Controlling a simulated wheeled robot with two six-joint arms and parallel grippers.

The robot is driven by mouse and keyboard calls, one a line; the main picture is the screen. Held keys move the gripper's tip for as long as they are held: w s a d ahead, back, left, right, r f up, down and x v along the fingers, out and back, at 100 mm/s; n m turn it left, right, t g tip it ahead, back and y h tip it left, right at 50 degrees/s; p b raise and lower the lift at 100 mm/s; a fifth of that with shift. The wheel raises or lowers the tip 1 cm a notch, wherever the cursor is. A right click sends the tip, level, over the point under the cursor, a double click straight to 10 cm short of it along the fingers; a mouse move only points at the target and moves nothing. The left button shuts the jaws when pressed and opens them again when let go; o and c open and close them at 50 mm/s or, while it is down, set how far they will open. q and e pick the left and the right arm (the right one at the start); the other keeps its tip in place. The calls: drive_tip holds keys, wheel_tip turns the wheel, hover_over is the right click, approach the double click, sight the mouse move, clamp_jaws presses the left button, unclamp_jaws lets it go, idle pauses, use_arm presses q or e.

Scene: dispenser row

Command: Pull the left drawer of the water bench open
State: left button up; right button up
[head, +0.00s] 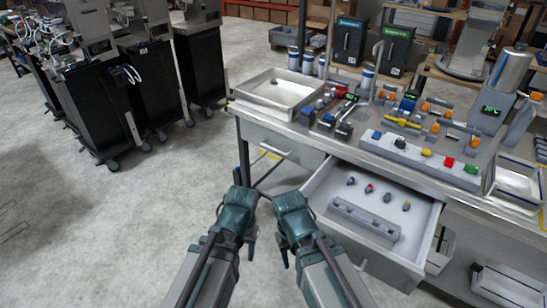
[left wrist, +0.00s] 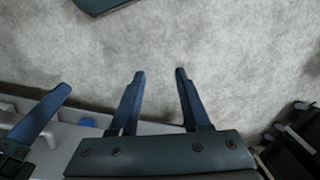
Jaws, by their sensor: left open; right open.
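The water bench (head: 352,143) stands on the right. Its left drawer (head: 300,151) looks shut, its pale front flush under the worktop, with a bar handle (head: 272,152). The drawer to its right (head: 425,232) is pulled out and holds several small coloured parts and a grey rail. My left gripper (head: 237,215) is open and empty, in front of and below the left drawer, apart from the handle. Its two fingers also show in the left wrist view (left wrist: 160,74), with floor between them. My right gripper (head: 291,218) is open and empty, close beside it, near the open drawer's left side.
A white tray (head: 243,95), bottles and dispensers stand on the worktop. Black wheeled cabinets (head: 150,75) stand at the left. The grey floor (head: 90,230) between them and the bench is clear. The open drawer juts out beside my right gripper.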

use_arm(q)
drive_tip(key=w+a+f+n+b, duration=0.15)
drive_tip(key=a+f+b, duration=0.25)
drive_tip(key=f+b, duration=0.55)
drive_tip(key=w+a+f+n+b, duration=0.1)
drive_tip(key=w+a+f+b, duration=0.25)
drive_tip(key=f+b, duration=0.55)
drive_tip(key=n+t+h+p, duration=0.1)
drive_tip(key=n+t+h, duration=0.7)
drive_tip(key=h, duration=0.7)
approach(274, 150)
drive_tip(key=shift+m, duration=0.35)
drive_tip(key=b+x, duration=0.1)
drive_tip(key=x, duration=0.4)
drive_tip(key=b+x, duration=0.1)
drive_tip(key=x, duration=0.4)
drive_tip(key=shift+w+f, duration=0.2)
drive_tip(key=shift+w, duration=0.25)
clamp_jaws()
